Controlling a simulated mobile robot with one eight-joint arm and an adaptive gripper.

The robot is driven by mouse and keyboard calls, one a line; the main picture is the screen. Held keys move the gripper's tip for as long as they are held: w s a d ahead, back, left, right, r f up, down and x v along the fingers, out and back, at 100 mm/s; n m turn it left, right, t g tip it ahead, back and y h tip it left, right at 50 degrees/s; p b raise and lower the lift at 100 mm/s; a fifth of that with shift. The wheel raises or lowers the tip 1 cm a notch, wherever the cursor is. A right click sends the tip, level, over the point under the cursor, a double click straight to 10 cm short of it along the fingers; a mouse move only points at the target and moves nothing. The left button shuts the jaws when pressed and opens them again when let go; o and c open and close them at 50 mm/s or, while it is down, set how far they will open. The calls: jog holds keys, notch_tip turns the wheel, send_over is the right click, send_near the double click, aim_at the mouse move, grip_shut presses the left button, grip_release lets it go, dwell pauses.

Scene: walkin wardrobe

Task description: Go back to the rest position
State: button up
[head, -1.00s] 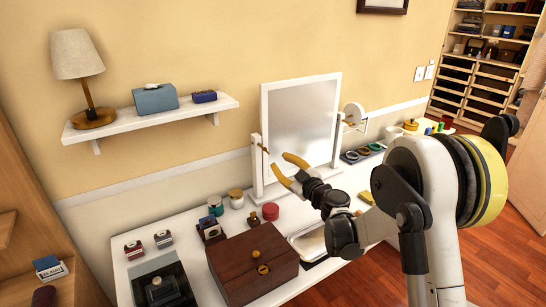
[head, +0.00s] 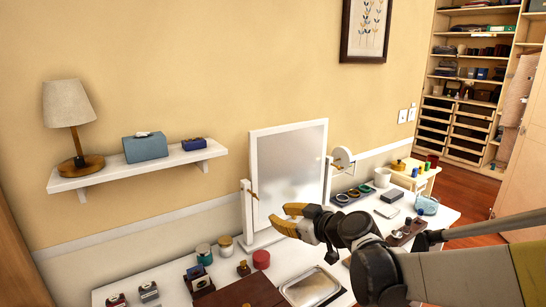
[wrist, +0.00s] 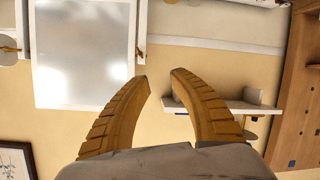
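My gripper (head: 283,217) has yellow-orange fingers and hangs in the air in front of the white-framed mirror (head: 288,170), above the dressing table. In the wrist view my gripper (wrist: 160,79) shows its two ridged fingers apart, with nothing between them. That view is upside down, with the mirror (wrist: 80,55) at upper left and the wall shelf (wrist: 267,108) at right. My arm reaches in from the lower right of the head view.
Below my gripper the white dressing table holds a metal tray (head: 312,287), a brown box (head: 240,292), a red jar (head: 261,259) and several small items. The wall shelf (head: 140,168) carries a lamp (head: 70,115) and a blue tissue box (head: 145,147). Open shelving (head: 470,80) stands at far right.

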jog(key=s+d+f+m+g+h, duration=0.1)
jog(key=s+d+f+m+h, duration=0.1)
jog(key=s+d, duration=0.3)
jog(key=s+d+f+m+g+h, duration=0.2)
jog(key=s+d, duration=0.4)
jog(key=s, duration=0.8)
jog(key=s+d+f+m+g+h, duration=0.1)
jog(key=s+d+m+h, duration=0.3)
jog(key=s, duration=0.6)
jog(key=shift+s+d+f+m+h, duration=0.25)
jog(key=shift+d+f+m, duration=0.25)
jog(key=shift+d+m, duration=0.45)
jog(key=shift+w+a, duration=0.15)
jog(key=shift+a, duration=0.1)
